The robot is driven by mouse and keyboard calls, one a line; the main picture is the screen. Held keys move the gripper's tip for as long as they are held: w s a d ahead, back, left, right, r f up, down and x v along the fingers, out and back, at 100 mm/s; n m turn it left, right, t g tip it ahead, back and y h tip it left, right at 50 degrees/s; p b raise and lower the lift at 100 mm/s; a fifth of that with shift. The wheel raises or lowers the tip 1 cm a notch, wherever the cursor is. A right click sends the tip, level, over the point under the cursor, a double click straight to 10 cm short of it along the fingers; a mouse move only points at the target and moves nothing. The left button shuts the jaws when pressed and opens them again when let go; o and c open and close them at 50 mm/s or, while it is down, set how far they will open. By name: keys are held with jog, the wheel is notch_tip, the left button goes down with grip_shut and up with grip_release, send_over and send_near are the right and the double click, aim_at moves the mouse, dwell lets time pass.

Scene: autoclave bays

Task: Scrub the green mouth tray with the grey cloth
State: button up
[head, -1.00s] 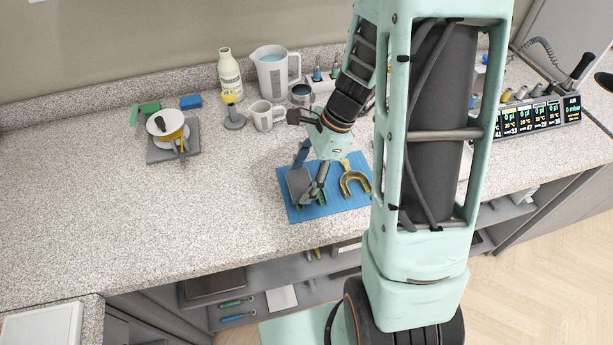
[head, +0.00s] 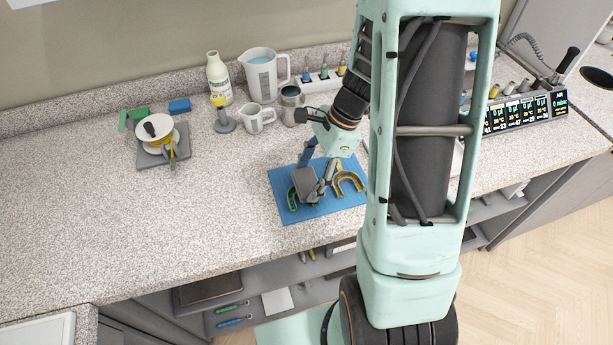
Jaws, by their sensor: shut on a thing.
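The green mouth tray (head: 292,198) lies on the blue mat (head: 325,208), at the mat's left side in the head view. Its left curve shows; the rest is hidden behind the cloth and gripper. The grey cloth (head: 306,179) is a dark grey folded pad over the right part of the green tray. Whether it touches the tray is hard to tell. My gripper (head: 316,190) points down over the mat and is shut on the grey cloth. A yellow-tan mouth tray (head: 349,182) lies to the right on the same mat.
Behind the mat stand a small white jug (head: 258,118), a grey-lidded cup (head: 291,104), a large measuring jug (head: 262,76) and a bottle (head: 219,78). A scale with a bowl (head: 178,157) is at left. The counter left of the mat is clear.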

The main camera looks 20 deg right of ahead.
aim_at(289, 191)
jog(key=shift+a+r, duration=0.1)
jog(key=shift+a, duration=1.65)
jog(key=shift+d, duration=0.15)
jog(key=shift+s+d+f, duration=0.1)
jog(key=shift+d+f, duration=0.1)
jog(key=shift+d, duration=1.5)
jog(key=shift+a+r+p, duration=0.1)
jog(key=shift+a+p, duration=0.2)
jog(key=shift+a, duration=1.5)
